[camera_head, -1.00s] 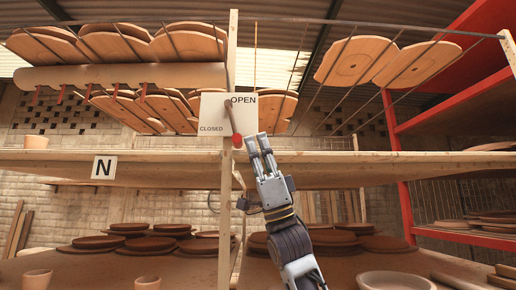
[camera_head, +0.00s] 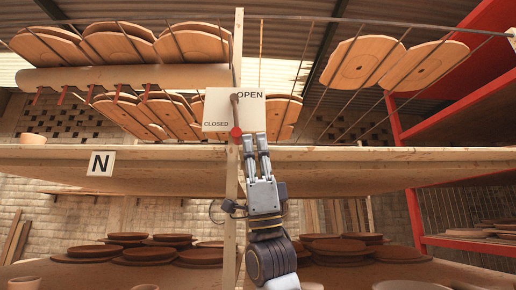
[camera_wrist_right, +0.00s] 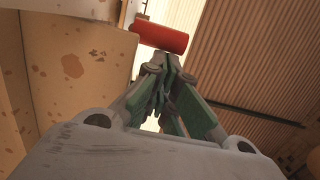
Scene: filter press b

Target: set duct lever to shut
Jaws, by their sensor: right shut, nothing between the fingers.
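The duct lever is a thin dark shaft with a red grip (camera_head: 236,132), in front of a white sign plate (camera_head: 216,112) on a wooden post. The plate reads OPEN at its upper right and CLOSED at its lower left. The shaft hangs almost straight down, between the two words. My right gripper (camera_head: 255,139) is shut and empty, pointing up just right of the red grip. In the right wrist view the red grip (camera_wrist_right: 160,37) lies just beyond the closed fingertips (camera_wrist_right: 165,62); I cannot tell whether they touch. My left gripper is not in view.
A wooden shelf (camera_head: 350,154) runs across behind my right gripper, with an N label (camera_head: 101,163) on its edge. The wooden post (camera_head: 231,210) stands left of my arm. Clay plates (camera_head: 148,254) lie below. A red rack (camera_head: 412,205) stands at right.

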